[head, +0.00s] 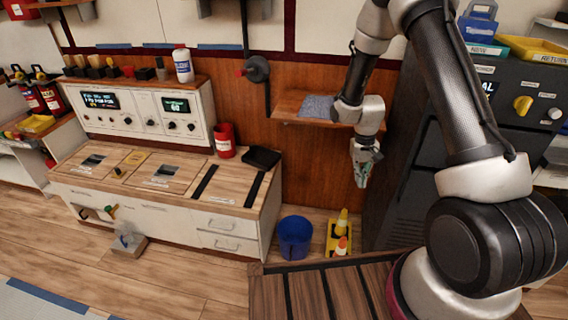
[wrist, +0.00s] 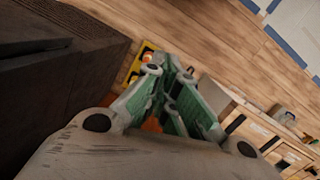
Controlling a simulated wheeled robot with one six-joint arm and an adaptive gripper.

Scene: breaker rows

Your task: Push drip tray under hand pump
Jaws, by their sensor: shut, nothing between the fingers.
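A flat black tray (head: 262,158), which looks like the drip tray, lies at the back right of the wooden counter. A dark round fitting (head: 257,69) with a red knob is on the wall above it; it may be the hand pump, but I cannot be sure. The tray lies below this fitting, apart from it. My gripper (head: 361,178) hangs in the air to the right of the counter, well away from the tray, pointing down. It is shut and empty. Its green-sided fingers (wrist: 172,75) fill the middle of the wrist view, where neither tray nor fitting can be made out.
A red cup (head: 224,140) stands left of the tray. Black strips (head: 205,181) cross the counter top. A wooden shelf (head: 290,112) with a grey cloth juts from the wall near my arm. A blue bucket (head: 294,238) and a yellow caddy (head: 339,236) stand on the floor.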

